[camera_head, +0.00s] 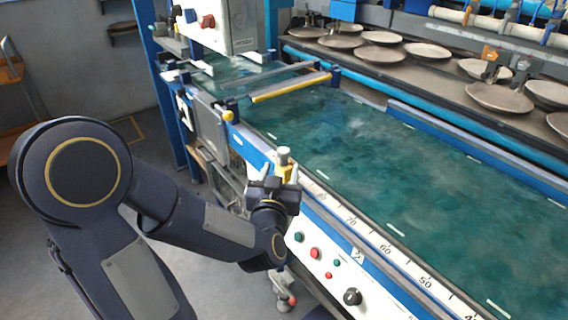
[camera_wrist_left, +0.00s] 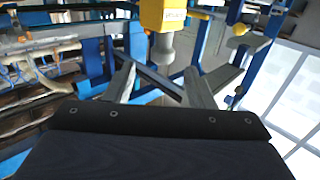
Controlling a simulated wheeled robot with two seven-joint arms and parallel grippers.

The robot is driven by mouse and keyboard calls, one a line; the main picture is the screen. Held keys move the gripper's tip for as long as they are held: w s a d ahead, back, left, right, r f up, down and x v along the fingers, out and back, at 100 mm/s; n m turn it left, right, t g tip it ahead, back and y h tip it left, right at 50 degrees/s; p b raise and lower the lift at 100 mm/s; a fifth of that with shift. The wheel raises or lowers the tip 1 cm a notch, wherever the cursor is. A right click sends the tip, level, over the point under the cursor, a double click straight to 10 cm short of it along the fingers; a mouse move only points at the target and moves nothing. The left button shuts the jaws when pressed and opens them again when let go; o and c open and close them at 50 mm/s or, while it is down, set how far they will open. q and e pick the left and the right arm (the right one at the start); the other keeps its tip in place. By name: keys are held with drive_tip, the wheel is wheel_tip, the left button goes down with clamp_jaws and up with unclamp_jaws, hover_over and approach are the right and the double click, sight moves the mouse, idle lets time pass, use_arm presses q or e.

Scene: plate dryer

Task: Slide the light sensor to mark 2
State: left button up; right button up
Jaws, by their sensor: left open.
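The light sensor (camera_head: 285,168) is a yellow block with a pale grey cylindrical cap, on the near blue rail of the green conveyor. In the left wrist view, the sensor's yellow body (camera_wrist_left: 166,14) is at the top, with its grey knob pointing towards me. My left gripper (camera_head: 276,181) is open right beside the sensor, on its near side. In the left wrist view its two fingers (camera_wrist_left: 160,84) stand apart on either side below the knob; contact cannot be told. A white label reading 2 (camera_head: 358,254) is on the rail's front, to the right. My right gripper is not in view.
A scale strip with numbers (camera_head: 386,248) runs along the near edge. A panel with buttons and a black knob (camera_head: 352,296) sits below the rail. A yellow bar (camera_head: 290,88) crosses the belt's left end. Several plates (camera_head: 499,97) lie behind. The belt (camera_head: 400,160) is clear.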

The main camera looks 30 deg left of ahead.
sight(283, 157)
use_arm(q)
drive_tip(key=shift+w+a, duration=0.2)
drive_tip(key=shift+w, duration=0.05)
drive_tip(key=x, duration=0.7)
drive_tip(key=shift+a+r, duration=0.1)
clamp_jaws()
